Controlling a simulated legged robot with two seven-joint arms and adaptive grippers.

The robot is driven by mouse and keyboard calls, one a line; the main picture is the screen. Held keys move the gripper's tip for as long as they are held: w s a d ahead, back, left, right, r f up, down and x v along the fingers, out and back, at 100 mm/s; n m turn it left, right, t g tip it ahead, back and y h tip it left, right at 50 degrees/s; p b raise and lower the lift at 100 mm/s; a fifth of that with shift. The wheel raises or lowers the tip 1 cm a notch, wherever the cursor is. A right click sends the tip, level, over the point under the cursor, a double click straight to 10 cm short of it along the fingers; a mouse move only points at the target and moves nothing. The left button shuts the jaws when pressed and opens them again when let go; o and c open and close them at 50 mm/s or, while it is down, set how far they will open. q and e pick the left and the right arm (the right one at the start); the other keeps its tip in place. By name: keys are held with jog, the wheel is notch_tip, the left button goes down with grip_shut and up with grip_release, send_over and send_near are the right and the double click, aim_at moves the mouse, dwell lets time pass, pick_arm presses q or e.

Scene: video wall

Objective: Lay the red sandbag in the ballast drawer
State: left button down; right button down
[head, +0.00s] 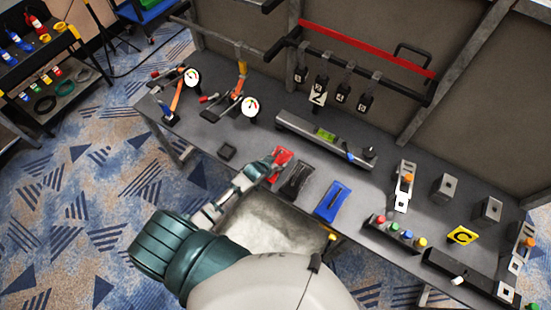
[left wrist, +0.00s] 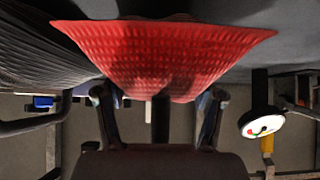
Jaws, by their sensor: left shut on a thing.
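The red sandbag (head: 282,156) is at the front part of the grey bench, left of a black bag (head: 297,180) and a blue bag (head: 332,201). My left gripper (head: 265,169) is shut on its near end. In the left wrist view the red sandbag (left wrist: 165,50) spreads wide above the fingers of my left gripper (left wrist: 158,100). I cannot tell whether it touches the bench. An open pale grey drawer (head: 272,222), which looks empty, sits below the bench's front edge, partly hidden by my left arm. My right gripper is not in view.
A rail with a green level (head: 324,134) is behind the bags. Gauges (head: 250,106) stand back left. A coloured-button strip (head: 400,232) is at right.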

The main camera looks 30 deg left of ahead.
pick_arm(q)
jog(key=shift+w+d+f, duration=0.15)
jog(key=shift+f, duration=0.1)
jog(key=shift+c, duration=0.7)
grip_release()
jog(key=shift+s+f, duration=0.2)
